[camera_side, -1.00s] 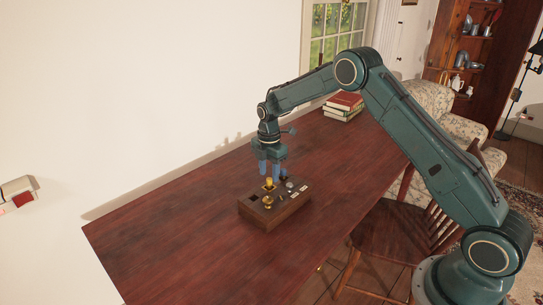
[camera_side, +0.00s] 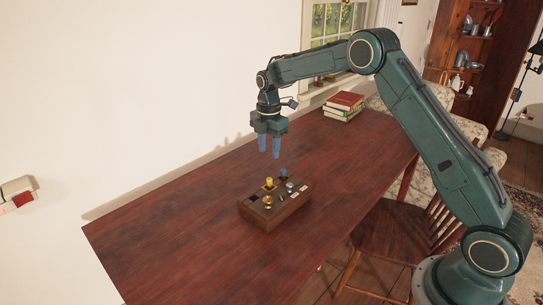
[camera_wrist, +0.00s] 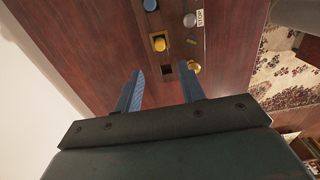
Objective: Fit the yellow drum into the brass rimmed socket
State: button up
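The yellow drum (camera_side: 269,183) stands upright in the wooden block (camera_side: 262,222) on the table. In the wrist view the drum (camera_wrist: 159,44) sits in a square opening whose edge looks brass-coloured; how deep it sits I cannot tell. My gripper (camera_side: 269,153) is above the block and clear of the drum. Its two blue fingers are apart with nothing between them, as the wrist view shows (camera_wrist: 160,70).
The block also carries a blue knob (camera_wrist: 150,4), a grey knob (camera_wrist: 190,20), a brass knob (camera_wrist: 194,66), a dark empty square hole (camera_wrist: 166,70) and a STOP label (camera_wrist: 200,17). Stacked books (camera_side: 343,107) lie farther back. The table around the block is clear.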

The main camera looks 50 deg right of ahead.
jog(key=shift+r, duration=0.1)
jog(key=s+a+r+m+t, duration=0.4)
jog(key=s+r+m, duration=0.5)
jog(key=s+r, duration=0.85)
jog(key=s+a+m+t, duration=0.1)
jog(key=s+a+m, duration=0.3)
jog(key=s, duration=1.7)
jog(key=m, duration=0.5)
jog(key=shift+s+t, duration=0.3)
jog(key=shift+s, duration=0.05)
